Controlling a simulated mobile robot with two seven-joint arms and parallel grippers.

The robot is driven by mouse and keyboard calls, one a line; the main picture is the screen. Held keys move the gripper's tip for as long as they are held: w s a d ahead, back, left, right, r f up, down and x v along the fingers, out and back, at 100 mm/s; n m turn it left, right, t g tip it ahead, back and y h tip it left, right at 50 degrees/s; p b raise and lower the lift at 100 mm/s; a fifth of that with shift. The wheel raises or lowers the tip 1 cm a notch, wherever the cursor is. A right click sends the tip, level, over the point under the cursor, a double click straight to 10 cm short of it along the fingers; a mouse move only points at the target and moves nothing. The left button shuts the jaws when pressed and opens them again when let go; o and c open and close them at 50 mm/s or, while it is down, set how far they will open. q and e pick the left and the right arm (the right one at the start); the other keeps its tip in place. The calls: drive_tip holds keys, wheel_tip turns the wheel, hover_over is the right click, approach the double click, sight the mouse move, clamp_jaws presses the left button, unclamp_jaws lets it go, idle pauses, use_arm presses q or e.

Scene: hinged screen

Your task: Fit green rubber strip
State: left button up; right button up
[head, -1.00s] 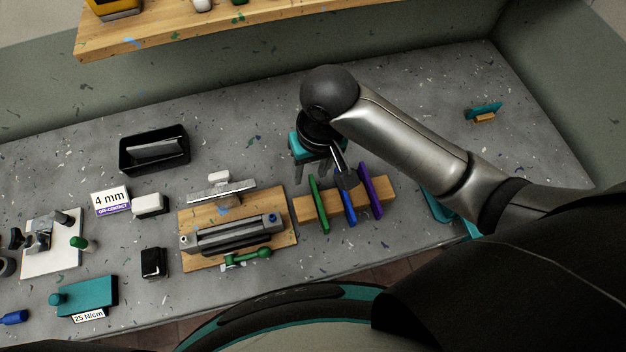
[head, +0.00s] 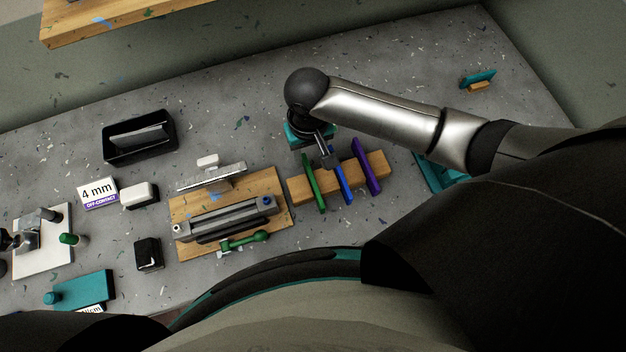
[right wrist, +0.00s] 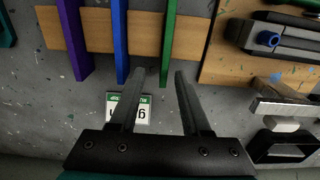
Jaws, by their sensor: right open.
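The green strip (head: 313,185) stands on edge across a wooden rack (head: 382,163), left of a blue strip (head: 343,186) and a purple strip (head: 366,168). In the right wrist view the green strip (right wrist: 167,45) shows between the tips of my right gripper (right wrist: 159,75). That gripper is open, with a gap on both sides of the strip; I cannot tell how far above or below the strip's level the tips are. In the head view my arm partly hides it. A grey metal holder (head: 222,220) sits on a wooden board (head: 180,210) left of the rack. My left gripper is not in view.
A green-handled tool (head: 245,241) lies at the board's front. A black bin (head: 112,152), a "4 mm" card (head: 97,193), a white block (head: 138,196), a black block (head: 148,254) and a teal block (head: 85,292) stand further left. A small numbered card (right wrist: 135,108) lies below the gripper.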

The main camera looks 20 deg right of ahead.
sight(307, 163)
drive_tip(key=f, duration=0.5)
drive_tip(key=shift+w+a+b, duration=0.1)
drive_tip(key=shift+a+b, duration=0.2)
drive_tip(key=shift+b, duration=0.05)
clamp_jaws()
